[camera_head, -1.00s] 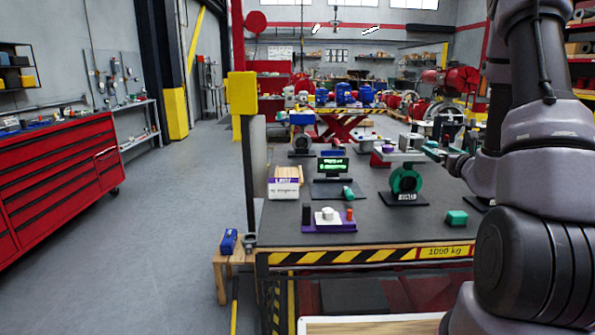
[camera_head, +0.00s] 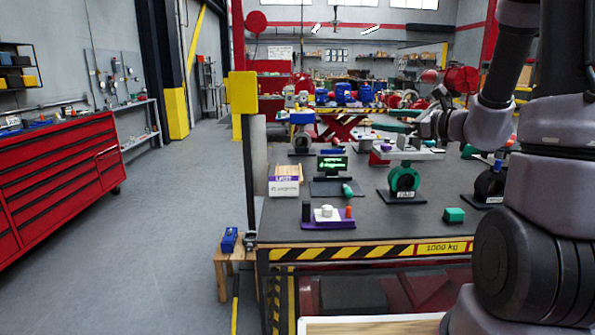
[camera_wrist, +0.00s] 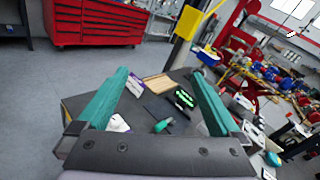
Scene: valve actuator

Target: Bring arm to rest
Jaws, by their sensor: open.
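My gripper (camera_wrist: 160,74) shows in the wrist view with its two teal fingers wide apart and nothing between them. In the head view my arm rises at the right edge and its wrist reaches left over the far right part of the workbench (camera_head: 400,225). The gripper is raised above the bench, clear of the green valve (camera_head: 404,178) on its dark stand. Some of the right side of the bench is hidden behind my arm.
On the bench are a small display (camera_head: 332,164), a white and purple box (camera_head: 284,186), a purple tray (camera_head: 328,224) and a green block (camera_head: 454,215). A yellow-topped post (camera_head: 242,92) stands at its left. A red tool cabinet (camera_head: 62,170) stands left, with open floor between.

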